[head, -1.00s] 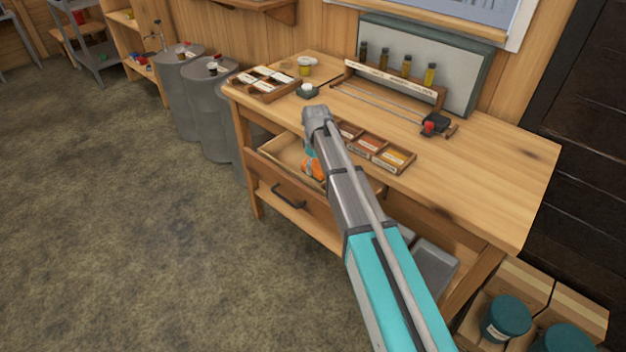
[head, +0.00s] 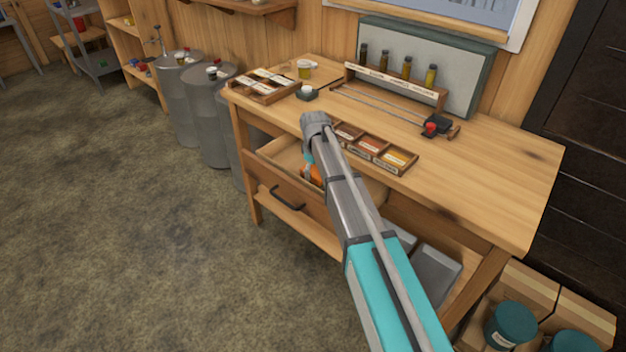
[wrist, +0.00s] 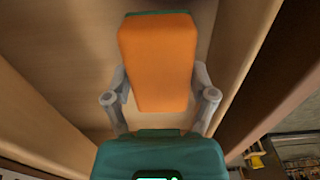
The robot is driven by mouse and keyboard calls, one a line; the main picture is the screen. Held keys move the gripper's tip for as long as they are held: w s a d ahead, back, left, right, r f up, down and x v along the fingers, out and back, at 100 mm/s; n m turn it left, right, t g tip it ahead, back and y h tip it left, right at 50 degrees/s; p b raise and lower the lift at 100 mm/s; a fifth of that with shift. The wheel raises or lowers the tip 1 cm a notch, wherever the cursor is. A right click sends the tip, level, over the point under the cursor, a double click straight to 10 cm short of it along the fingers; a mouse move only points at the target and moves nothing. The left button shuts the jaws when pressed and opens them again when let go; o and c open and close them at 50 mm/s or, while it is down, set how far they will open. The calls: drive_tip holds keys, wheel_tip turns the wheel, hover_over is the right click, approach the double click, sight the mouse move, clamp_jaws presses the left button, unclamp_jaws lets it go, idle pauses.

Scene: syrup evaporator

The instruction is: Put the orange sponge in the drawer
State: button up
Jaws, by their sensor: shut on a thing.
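The orange sponge (wrist: 157,65) is between the two grey fingers of my gripper (wrist: 160,98) in the wrist view, with a green layer at its far edge. My gripper is shut on it. Around it in that view are the wooden walls and floor of the open drawer (wrist: 60,110). In the head view the drawer (head: 276,151) is pulled out from the bench, and a small orange part of the sponge (head: 315,174) shows inside its outline. My arm hides most of the sponge and the gripper there. I cannot tell whether the sponge touches the drawer floor.
The wooden bench top (head: 490,165) carries a divided tray of labelled packets (head: 372,146), another tray (head: 264,85), a jar (head: 304,69) and a rack of bottles (head: 395,75). Grey drums (head: 205,120) stand left of the bench. The floor in front is clear.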

sight(315, 171)
drive_tip(key=shift+f+b, duration=0.65)
drive_tip(key=shift+f, duration=0.3)
drive_tip(key=shift+f, duration=0.15)
drive_tip(key=o, duration=1.1)
drive_tip(key=shift+o, duration=0.2)
drive_tip(key=shift+r, duration=0.2)
wheel_tip(315, 171, up, 12)
drive_tip(key=p, duration=1.2)
drive_tip(key=shift+s, duration=0.1)
